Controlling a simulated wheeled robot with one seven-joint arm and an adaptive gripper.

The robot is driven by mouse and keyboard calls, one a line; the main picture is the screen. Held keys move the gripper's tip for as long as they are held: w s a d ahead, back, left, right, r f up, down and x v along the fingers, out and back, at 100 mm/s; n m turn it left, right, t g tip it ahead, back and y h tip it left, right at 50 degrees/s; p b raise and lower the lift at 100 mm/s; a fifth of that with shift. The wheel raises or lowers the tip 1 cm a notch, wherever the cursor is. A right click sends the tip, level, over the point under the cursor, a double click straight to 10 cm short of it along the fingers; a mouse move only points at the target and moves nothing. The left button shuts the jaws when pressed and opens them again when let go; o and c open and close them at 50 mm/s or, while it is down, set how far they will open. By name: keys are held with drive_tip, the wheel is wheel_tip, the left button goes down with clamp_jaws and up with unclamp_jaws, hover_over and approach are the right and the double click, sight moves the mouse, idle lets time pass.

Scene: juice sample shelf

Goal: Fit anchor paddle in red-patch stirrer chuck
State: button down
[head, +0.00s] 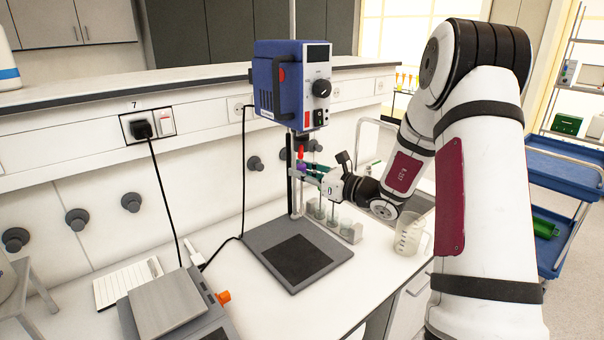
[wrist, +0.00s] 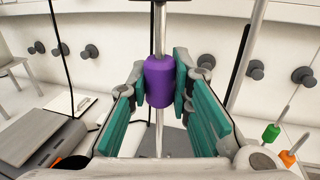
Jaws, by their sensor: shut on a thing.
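The stirrer (head: 292,85) is a blue and grey box on a vertical rod, with a red patch (head: 282,74) on its side. My gripper (head: 312,172) is below the stirrer and in front of the rod. In the wrist view its teal fingers (wrist: 160,88) are shut on the purple collar (wrist: 159,80) of a thin, upright metal shaft (wrist: 160,30). The shaft runs out of the top of the wrist view. Its lower end is hidden, so the paddle shape cannot be made out. Whether the shaft top is inside the chuck cannot be told.
The stirrer's dark base plate (head: 265,250) stands on the white bench. A rack (head: 350,233) and a clear beaker (head: 410,232) are to its right. Green (wrist: 271,132) and orange (wrist: 288,158) collars show in the wrist view. A hotplate (head: 165,305) and black cables are at left.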

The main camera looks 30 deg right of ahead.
drive_tip(key=shift+r, duration=0.7)
drive_tip(key=c, duration=1.4)
unclamp_jaws()
drive_tip(key=shift+o, duration=0.2)
drive_tip(key=v, duration=1.2)
